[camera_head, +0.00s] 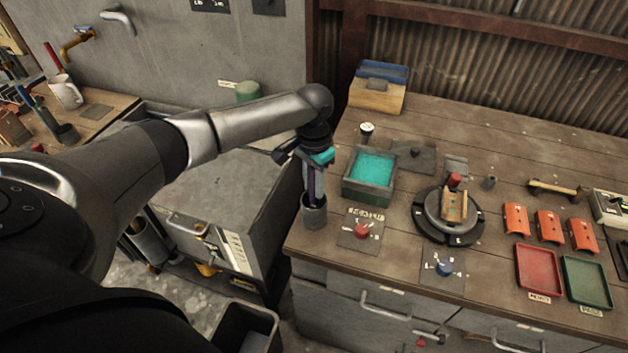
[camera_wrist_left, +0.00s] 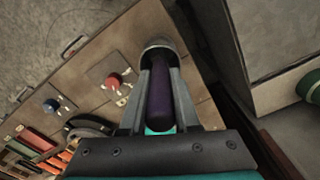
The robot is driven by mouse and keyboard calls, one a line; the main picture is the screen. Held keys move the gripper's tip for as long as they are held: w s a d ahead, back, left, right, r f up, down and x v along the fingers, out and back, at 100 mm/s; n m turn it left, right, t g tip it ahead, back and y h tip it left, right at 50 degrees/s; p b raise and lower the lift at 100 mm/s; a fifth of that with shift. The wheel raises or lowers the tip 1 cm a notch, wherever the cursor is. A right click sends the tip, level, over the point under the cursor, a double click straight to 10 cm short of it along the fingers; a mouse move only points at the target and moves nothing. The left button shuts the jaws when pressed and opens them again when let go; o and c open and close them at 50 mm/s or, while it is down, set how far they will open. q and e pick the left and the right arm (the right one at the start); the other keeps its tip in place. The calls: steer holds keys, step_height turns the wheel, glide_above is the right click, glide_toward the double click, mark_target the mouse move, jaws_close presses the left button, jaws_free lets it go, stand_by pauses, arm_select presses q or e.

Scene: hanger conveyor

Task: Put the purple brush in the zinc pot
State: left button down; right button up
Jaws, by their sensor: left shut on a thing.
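The purple brush (camera_head: 312,185) hangs upright below my left gripper (camera_head: 316,162), which is shut on it. In the left wrist view the brush (camera_wrist_left: 160,98) lies between the two gripper fingers (camera_wrist_left: 161,75). The zinc pot (camera_head: 314,216) stands at the left edge of the workbench. The brush's lower end meets the pot's mouth in the head view and appears to be inside it; the exact depth is hidden. The pot's rim (camera_wrist_left: 155,44) shows beyond the fingertips in the left wrist view. My right gripper is not in view.
Right of the pot are a red button plate (camera_head: 361,231) and a green box with teal contents (camera_head: 370,177). A round turntable (camera_head: 448,216) and red and green trays (camera_head: 538,270) lie farther right. A grey cabinet (camera_head: 235,195) stands left, beyond a gap.

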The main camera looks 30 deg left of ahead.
arm_select(q)
steer(key=shift+f, duration=0.1)
steer(key=c, duration=0.6)
jaws_free()
steer(key=shift+c, duration=0.2)
steer(key=shift+f+b, duration=0.15)
steer(key=shift+b, duration=0.35)
steer(key=r, duration=1.5)
steer(key=shift+s+d+r, duration=0.1)
steer(key=shift+s+r, duration=0.1)
steer(key=shift+s, duration=0.1)
